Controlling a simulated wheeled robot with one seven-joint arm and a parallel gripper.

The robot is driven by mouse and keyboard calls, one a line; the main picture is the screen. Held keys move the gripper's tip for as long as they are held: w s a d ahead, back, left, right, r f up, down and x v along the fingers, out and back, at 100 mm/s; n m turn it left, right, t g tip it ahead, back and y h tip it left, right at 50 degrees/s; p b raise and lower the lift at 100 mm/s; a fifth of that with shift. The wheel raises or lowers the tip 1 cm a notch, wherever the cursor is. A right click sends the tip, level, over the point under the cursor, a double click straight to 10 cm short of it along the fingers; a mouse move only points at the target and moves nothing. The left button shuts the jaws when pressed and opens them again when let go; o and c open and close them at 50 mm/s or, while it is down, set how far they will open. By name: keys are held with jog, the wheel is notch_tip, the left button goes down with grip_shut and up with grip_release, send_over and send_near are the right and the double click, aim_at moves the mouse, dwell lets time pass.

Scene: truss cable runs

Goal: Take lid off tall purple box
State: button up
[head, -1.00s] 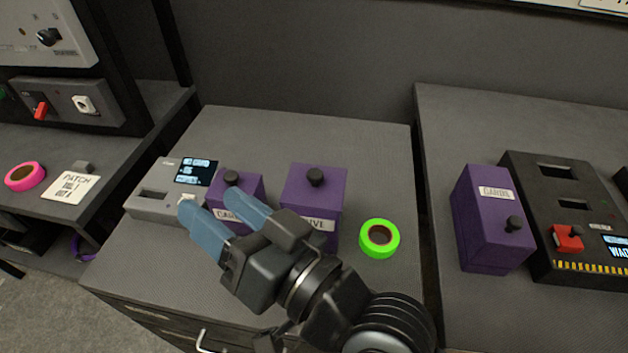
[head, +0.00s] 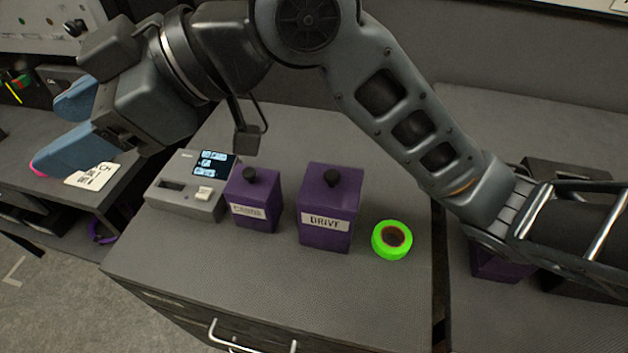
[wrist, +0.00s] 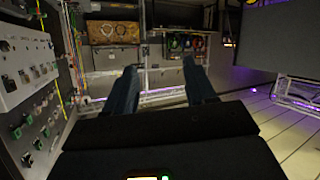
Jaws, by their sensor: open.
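A third purple box (head: 498,262) on the right counter is mostly hidden behind my arm. My gripper (head: 62,130) is open and empty, high at the left and well away from the boxes. In the wrist view its blue fingers (wrist: 160,80) are spread apart, with no box between or near them.
A grey device with a lit screen (head: 190,190) stands left of the boxes. A green tape roll (head: 392,240) lies right of the DRIVE box. The counter front (head: 270,285) is bare. A white note (head: 90,175) lies on the left counter, near my lower finger in the picture.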

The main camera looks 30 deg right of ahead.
jog(key=d+f+n+g+h, duration=0.2)
jog(key=d+f+g+h, duration=0.1)
jog(key=d+f+h, duration=0.55)
jog(key=g+h, duration=0.2)
jog(key=h, duration=0.2)
send_over(333, 174)
jog(key=shift+a+f, duration=0.35)
jog(key=shift+a, duration=0.05)
jog(key=shift+s+d+f, duration=0.1)
jog(key=shift+d+f, duration=0.05)
jog(key=shift+d, duration=0.2)
jog(key=shift+f+p, duration=0.3)
jog(key=shift+f, duration=3.45)
grip_shut()
